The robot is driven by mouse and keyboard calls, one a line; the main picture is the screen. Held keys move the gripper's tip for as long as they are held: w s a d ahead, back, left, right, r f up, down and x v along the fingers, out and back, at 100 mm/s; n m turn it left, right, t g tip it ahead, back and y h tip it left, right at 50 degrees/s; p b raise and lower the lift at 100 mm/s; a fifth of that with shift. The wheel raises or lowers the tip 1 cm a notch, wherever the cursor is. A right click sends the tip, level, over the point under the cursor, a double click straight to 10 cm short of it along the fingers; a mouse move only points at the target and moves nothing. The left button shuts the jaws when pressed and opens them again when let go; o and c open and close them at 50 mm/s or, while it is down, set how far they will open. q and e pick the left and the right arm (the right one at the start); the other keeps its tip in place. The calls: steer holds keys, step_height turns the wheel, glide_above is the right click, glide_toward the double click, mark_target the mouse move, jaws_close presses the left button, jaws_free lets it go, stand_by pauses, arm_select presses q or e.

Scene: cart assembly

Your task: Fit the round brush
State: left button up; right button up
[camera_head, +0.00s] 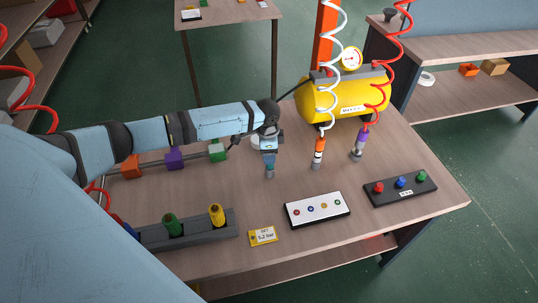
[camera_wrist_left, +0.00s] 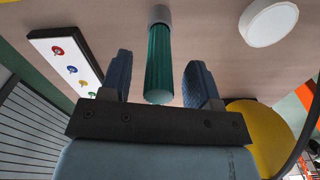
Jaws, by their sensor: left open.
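My left gripper (camera_head: 269,163) is open and points down over the middle of the bench. In the left wrist view its two fingers (camera_wrist_left: 160,82) stand on either side of a green ribbed cylinder (camera_wrist_left: 160,72) with a grey collar, with gaps visible beside it. In the head view only the grey lower end (camera_head: 270,173) of this piece shows below the fingers. A dark rack (camera_head: 190,234) at the front left holds a green piece (camera_head: 172,226), a yellow piece (camera_head: 217,215) and a partly hidden blue one. I cannot tell which piece is the round brush.
An orange-banded tool (camera_head: 318,152) and a purple tool (camera_head: 359,145) hang on coiled hoses by the yellow tank (camera_head: 343,97). A white panel (camera_head: 317,210), a button box (camera_head: 400,188) and a yellow sign (camera_head: 262,236) lie in front. Coloured blocks (camera_head: 174,158) sit on a rail.

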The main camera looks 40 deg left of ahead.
arm_select(q)
step_height(320, 180, up, 12)
steer(key=b, duration=0.1)
steer(key=shift+s, duration=0.15)
steer(key=shift+a, duration=0.1)
